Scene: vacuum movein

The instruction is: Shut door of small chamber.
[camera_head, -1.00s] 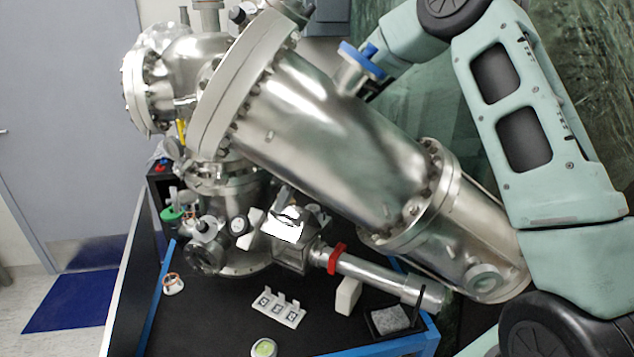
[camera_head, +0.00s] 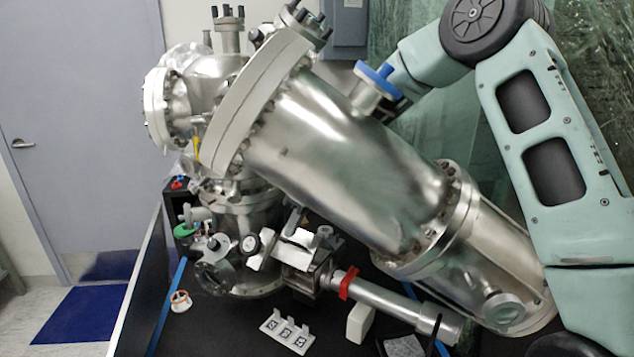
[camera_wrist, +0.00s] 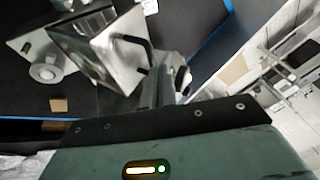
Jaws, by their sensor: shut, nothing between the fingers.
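The small chamber (camera_head: 300,278) is a metal box below the large slanted cylinder, joined to a horizontal tube. A bright flat plate (camera_head: 299,238), which looks like its door, lies at its top. In the wrist view a shiny metal plate (camera_wrist: 112,48) with a black handle stands close to my gripper. I cannot tell how far the door is open. My gripper (camera_wrist: 165,78) is shut and empty beside this plate; whether they touch is unclear.
The large slanted cylinder (camera_head: 350,150) fills the middle of the head view, between the camera and my arm. A tube with a red ring (camera_head: 348,282) runs right from the small chamber. A white marked block (camera_head: 286,331) lies on the black tabletop.

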